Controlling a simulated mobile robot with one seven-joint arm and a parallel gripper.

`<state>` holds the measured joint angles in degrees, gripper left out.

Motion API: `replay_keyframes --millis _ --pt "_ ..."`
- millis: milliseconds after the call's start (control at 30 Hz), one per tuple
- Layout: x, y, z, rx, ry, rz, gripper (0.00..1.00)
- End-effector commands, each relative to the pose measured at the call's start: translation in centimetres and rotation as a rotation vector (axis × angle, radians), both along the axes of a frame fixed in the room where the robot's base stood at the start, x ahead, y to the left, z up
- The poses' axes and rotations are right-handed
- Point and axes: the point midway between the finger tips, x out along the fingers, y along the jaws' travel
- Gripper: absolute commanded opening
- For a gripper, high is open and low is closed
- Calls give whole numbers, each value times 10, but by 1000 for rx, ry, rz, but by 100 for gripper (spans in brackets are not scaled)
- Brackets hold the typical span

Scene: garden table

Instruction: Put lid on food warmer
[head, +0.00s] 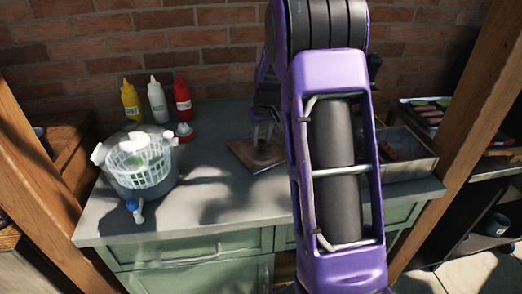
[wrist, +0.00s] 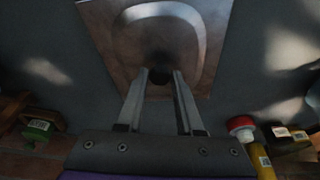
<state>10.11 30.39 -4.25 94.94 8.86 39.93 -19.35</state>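The food warmer (head: 143,185) is a round grey pot with light handles, standing at the left of the counter. In the wrist view, a rounded lid-like shape (wrist: 195,35) with a pale edge and a dark knob (wrist: 160,76) lies on a square brown board (wrist: 219,60). My gripper (wrist: 161,73) has its two fingers spread, one on each side of the knob. It also shows at the board in the head view (head: 262,132). I cannot tell whether the fingers touch the knob.
Yellow (head: 131,101), white (head: 157,99) and red (head: 182,97) bottles stand at the back near the brick wall. A small red-topped item (head: 184,132) is before them. A tray (head: 410,160) sits at the right. The counter (head: 225,210) is clear in front.

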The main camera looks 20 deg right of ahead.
Motion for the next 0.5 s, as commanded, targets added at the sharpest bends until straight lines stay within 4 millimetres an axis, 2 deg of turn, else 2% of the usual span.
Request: replay_keyframes --millis 33,167,500 --pt "0 0 0 0 0 0 24" --pt "0 0 0 0 0 0 1" --pt "0 0 1 0 -2 0 0"
